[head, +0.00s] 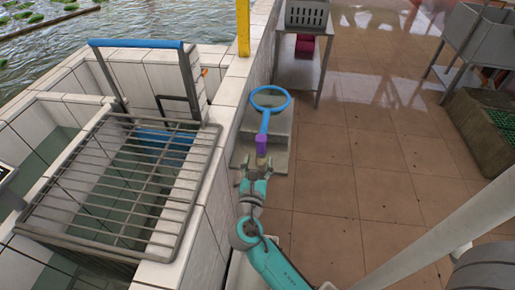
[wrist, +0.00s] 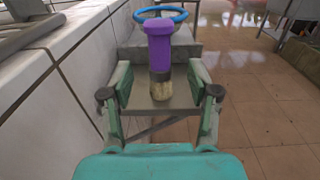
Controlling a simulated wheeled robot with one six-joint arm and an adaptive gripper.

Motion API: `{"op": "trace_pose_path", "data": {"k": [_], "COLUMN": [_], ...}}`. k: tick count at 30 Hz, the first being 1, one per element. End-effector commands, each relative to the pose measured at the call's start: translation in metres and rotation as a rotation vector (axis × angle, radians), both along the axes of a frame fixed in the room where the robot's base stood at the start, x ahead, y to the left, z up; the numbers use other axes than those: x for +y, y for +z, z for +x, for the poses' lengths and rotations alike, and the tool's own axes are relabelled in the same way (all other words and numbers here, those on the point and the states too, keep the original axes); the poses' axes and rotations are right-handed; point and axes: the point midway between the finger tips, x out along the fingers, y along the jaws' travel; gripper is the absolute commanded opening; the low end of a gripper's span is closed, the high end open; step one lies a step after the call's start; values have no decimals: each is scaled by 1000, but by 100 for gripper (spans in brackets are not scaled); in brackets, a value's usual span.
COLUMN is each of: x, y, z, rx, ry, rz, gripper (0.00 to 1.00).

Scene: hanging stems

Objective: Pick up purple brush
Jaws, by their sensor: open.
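The purple brush (head: 261,144) shows just beyond my gripper in the head view. In the wrist view the purple brush (wrist: 159,48) is upright, with its purple handle up and a dark band and pale tan bristles below. My gripper (wrist: 160,88) is open, with one finger to the left and one to the right of the brush's lower part. Gaps show between the brush and both fingers. In the head view my gripper (head: 256,164) is at the near end of the brush. I cannot tell what holds the brush up.
A blue hoop with a handle (head: 270,98) is just beyond the brush. A grey step (head: 281,140) lies below it. A white tiled wall (head: 212,165) runs close along the left, with a metal rack (head: 120,185) over a water basin. The tiled floor (head: 375,150) to the right is clear.

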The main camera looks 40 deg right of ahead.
Motion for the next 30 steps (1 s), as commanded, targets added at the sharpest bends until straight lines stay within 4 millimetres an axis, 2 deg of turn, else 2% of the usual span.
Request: {"op": "trace_pose_path", "data": {"k": [3, 14, 22, 30], "x": [-14, -31, -59, -62], "y": [0, -3, -6, -7], "z": [11, 26, 49, 52], "rx": [-2, -2, -2, -2], "ry": [-3, 0, 0, 2], "rz": [1, 3, 3, 3], "gripper": [60, 60, 60, 60]}}
